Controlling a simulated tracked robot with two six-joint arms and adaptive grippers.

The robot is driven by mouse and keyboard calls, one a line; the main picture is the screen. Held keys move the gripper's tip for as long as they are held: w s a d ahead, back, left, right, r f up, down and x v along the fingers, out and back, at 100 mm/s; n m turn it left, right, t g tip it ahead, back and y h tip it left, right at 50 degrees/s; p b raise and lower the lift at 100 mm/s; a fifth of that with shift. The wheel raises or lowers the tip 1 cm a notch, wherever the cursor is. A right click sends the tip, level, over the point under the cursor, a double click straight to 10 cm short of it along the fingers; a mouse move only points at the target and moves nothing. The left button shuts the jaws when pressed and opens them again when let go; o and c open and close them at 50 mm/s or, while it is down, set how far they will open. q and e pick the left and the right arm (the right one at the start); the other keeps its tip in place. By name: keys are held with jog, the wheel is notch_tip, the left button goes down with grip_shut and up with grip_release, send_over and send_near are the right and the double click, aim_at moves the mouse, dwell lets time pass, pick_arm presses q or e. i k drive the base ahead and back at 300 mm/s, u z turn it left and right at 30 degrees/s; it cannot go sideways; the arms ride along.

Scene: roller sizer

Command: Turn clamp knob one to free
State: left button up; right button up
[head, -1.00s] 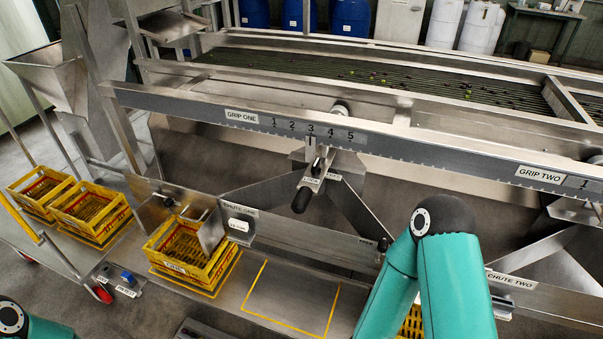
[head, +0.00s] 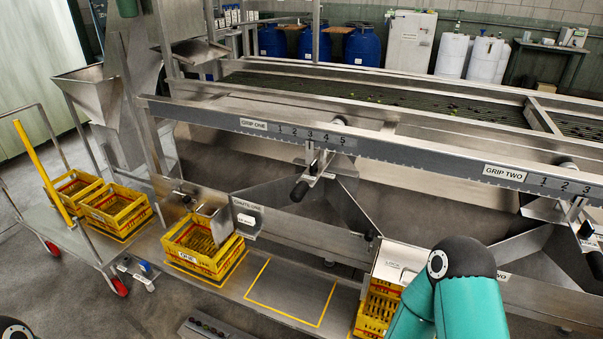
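The bracket's pointer stands near the 3 of the scale beside the GRIP ONE label (head: 253,124). Small labels on the bracket are too small to read. My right arm shows only as a teal link and dark joint at lower right, its gripper out of view. Only a dark bit of my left arm shows at the bottom left corner, its gripper also out of view.
A yellow crate (head: 185,262) stands under chute one, a second (head: 372,318) near my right arm. A second clamp (head: 580,212) hangs under GRIP TWO.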

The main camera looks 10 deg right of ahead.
aim_at(314, 168)
jog(key=z, duration=0.15)
jog(key=i, duration=0.85)
jog(key=u, duration=0.05)
